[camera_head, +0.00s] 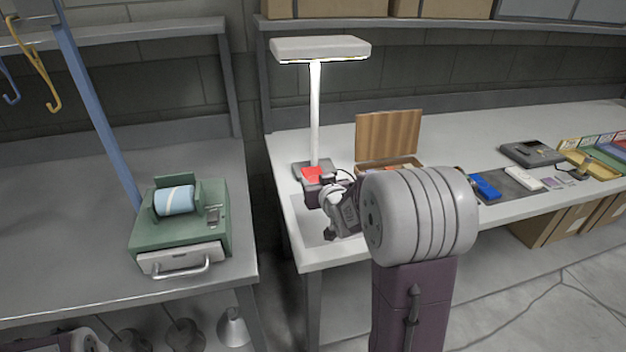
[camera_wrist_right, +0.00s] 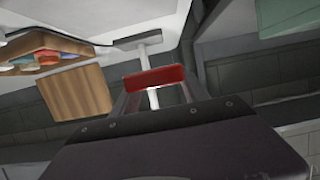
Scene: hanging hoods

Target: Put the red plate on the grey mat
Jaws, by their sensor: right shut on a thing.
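The red plate (camera_head: 313,174) is in my right gripper (camera_head: 318,184), held near the foot of the white lamp over the right workbench. In the right wrist view the red plate (camera_wrist_right: 155,77) is a flat red piece between the two fingers, which are shut on it. A dark grey mat (camera_head: 518,178) lies farther right on the bench, with a blue block and a white block on it. A paler patch (camera_head: 316,234) shows on the bench near its front left corner; I cannot tell whether it is a mat. My left gripper is not in view.
The lamp (camera_head: 315,115) stands just behind my right gripper. An open wooden box (camera_head: 388,137) is to its right. A grey device (camera_head: 531,153) and coloured trays are farther right. A green machine (camera_head: 181,225) stands on the left bench, across a gap.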

